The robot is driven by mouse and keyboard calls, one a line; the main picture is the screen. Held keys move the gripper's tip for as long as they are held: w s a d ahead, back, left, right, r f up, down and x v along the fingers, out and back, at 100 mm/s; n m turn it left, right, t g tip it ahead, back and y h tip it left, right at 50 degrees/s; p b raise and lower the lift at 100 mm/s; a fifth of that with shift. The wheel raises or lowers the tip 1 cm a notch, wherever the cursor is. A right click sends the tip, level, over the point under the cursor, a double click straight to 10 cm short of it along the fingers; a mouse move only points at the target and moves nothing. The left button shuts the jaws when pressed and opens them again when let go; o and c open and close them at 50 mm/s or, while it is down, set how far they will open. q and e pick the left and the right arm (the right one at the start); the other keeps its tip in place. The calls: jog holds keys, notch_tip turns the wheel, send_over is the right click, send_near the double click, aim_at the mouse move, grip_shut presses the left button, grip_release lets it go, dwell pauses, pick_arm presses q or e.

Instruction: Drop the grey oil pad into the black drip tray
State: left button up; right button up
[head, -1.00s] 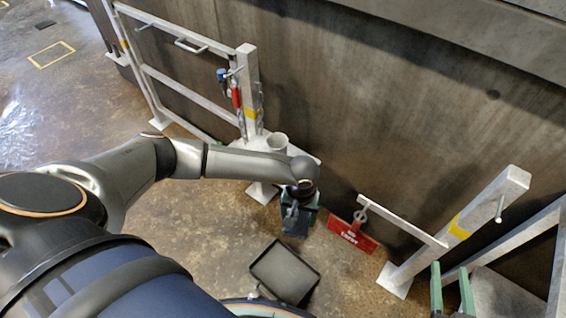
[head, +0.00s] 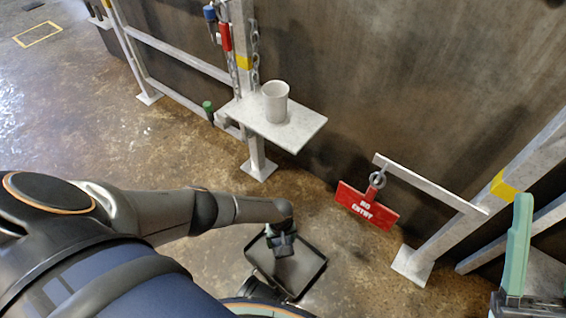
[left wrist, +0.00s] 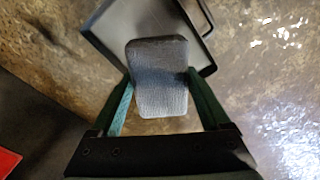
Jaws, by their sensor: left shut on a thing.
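The grey oil pad (left wrist: 157,85) is between the green fingers of my left gripper (left wrist: 160,100) in the left wrist view. The gripper is shut on it. The black drip tray (left wrist: 103,28) lies on the floor beyond the pad, partly covered by it in that view. In the head view, my left gripper (head: 281,243) is over the drip tray (head: 312,268), toward its far left part. The pad is hard to tell from the gripper there. My right gripper (head: 518,245) shows one green finger at the right edge; its other finger is out of sight.
A white shelf (head: 285,129) on a post holds a white cup (head: 275,101). A red "No Entry" sign (head: 367,207) hangs from a white bar right of the tray. A grey frame (head: 440,230) stands at the right. The floor (head: 215,270) left of the tray is clear.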

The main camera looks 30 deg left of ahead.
pick_arm(q)
jog(key=shift+s+a+f, duration=0.1)
jog(key=shift+s+f, duration=0.1)
jog(key=shift+f, duration=0.55)
notch_tip(320, 180, down, 6)
jog(key=b, duration=0.5)
jog(key=shift+r+b, duration=0.2)
jog(key=shift+b, duration=0.15)
pick_arm(e)
notch_tip(320, 180, down, 6)
jog(key=n, duration=0.1)
jog(key=shift+s+a, duration=0.15)
jog(key=shift+a, duration=0.3)
jog(key=shift+f, duration=0.1)
pick_arm(q)
jog(key=o, duration=1.2)
jog(key=shift+c, duration=0.2)
notch_tip(320, 180, up, 12)
jog(key=p, duration=0.9)
jog(key=shift+f, duration=0.15)
jog(key=shift+r+p, duration=0.45)
pick_arm(e)
notch_tip(320, 180, up, 11)
jog(key=d, duration=0.1)
jog(key=shift+s+d+t, duration=0.2)
jog(key=shift+t, duration=0.1)
